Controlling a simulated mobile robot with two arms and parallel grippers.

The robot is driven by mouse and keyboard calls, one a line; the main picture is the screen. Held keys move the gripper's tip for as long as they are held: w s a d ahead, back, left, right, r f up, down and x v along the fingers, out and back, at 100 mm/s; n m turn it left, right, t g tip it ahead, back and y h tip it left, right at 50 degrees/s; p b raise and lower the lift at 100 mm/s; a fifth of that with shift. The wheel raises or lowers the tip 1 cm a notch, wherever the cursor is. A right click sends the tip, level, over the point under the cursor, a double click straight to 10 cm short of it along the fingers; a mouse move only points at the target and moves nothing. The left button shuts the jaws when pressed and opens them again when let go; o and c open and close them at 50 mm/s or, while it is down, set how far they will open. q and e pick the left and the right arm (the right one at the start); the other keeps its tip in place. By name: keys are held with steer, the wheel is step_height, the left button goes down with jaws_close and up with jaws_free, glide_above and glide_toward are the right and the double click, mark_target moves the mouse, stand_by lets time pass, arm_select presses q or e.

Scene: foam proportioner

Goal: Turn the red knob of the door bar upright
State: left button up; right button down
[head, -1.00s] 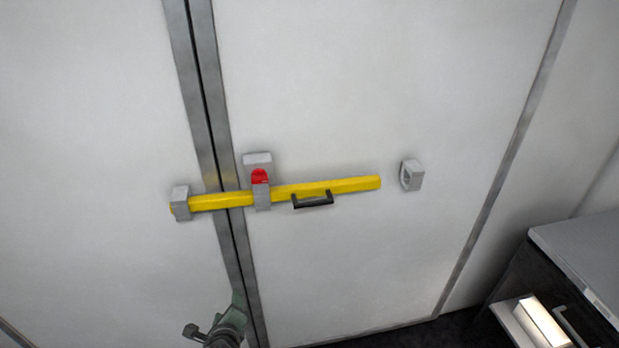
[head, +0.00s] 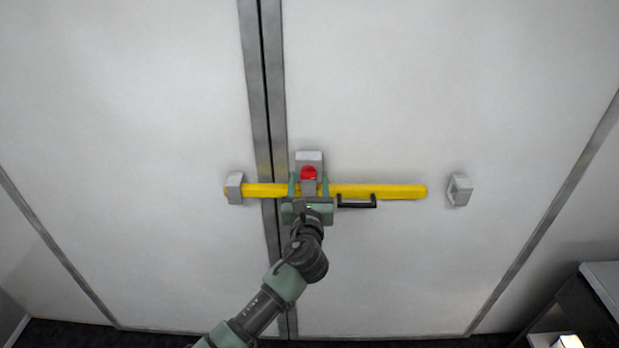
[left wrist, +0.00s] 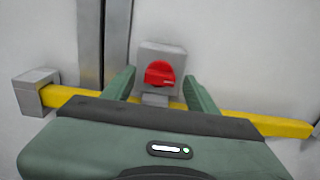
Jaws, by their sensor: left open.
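The red knob (head: 309,173) sits on a grey bracket (head: 309,157) on the white door. In the left wrist view the knob (left wrist: 160,73) shows as a red disc with a wide raised grip lying about crosswise. The yellow door bar (head: 385,191) runs level across the door seam, behind the knob's bracket. My left gripper (head: 309,183) is open, with one green finger on each side of the knob. In the left wrist view the fingers (left wrist: 160,85) stand apart from the knob on both sides. My right gripper is not in view.
A grey bracket (head: 234,188) holds the bar's left end. Another grey bracket (head: 459,189) stands empty to the right of the bar's right end. A dark cabinet (head: 572,315) stands at the lower right.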

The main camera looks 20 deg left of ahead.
arm_select(q)
steer(key=shift+w+a, duration=0.15)
steer(key=shift+w, duration=0.25)
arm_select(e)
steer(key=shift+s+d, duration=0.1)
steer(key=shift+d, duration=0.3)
arm_select(q)
jaws_close()
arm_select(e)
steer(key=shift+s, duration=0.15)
